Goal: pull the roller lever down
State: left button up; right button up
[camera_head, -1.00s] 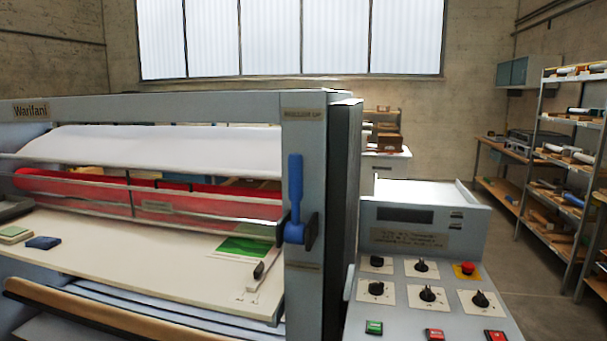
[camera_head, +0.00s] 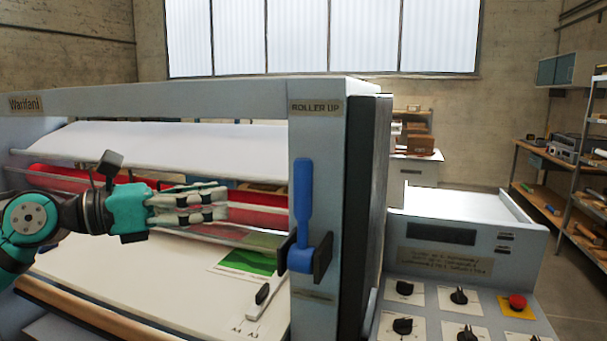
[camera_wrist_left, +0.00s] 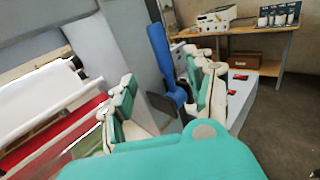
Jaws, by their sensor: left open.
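The blue roller lever (camera_head: 303,205) stands upright on the right post of the laminator, below a "ROLLER UP" label (camera_head: 316,107). Its blue hub (camera_head: 301,260) sits in a dark bracket. My left gripper (camera_head: 222,204) is to the left of the lever, in front of the red roller, pointing right, and does not touch the lever. In the left wrist view the lever (camera_wrist_left: 162,55) shows beyond the open fingers of my left gripper (camera_wrist_left: 165,105), with nothing between them. My right gripper is not in view.
The laminator's grey post (camera_head: 330,150) carries the lever. A control panel (camera_head: 455,260) with knobs and a red button stands to the right. The laminator's bed (camera_head: 130,270) holds a green sheet (camera_head: 248,262) and a slide (camera_head: 262,297). Shelves stand at the far right.

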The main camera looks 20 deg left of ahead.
aim_at(297, 182)
pick_arm(q)
jog(key=p+x, duration=0.5)
jog(key=x, duration=0.2)
jog(key=p+x, duration=0.5)
jog(key=x, duration=0.3)
jog(key=shift+a+r+p, duration=0.1)
jog(key=shift+r+p, duration=0.1)
jog(key=shift+p, duration=0.2)
jog(key=shift+w+d+f, duration=0.2)
jog(key=shift+w+d, duration=0.2)
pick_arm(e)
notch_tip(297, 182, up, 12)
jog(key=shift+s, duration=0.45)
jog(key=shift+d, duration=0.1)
pick_arm(q)
grip_shut()
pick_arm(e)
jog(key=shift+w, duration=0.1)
pick_arm(q)
jog(key=shift+w+d, duration=0.1)
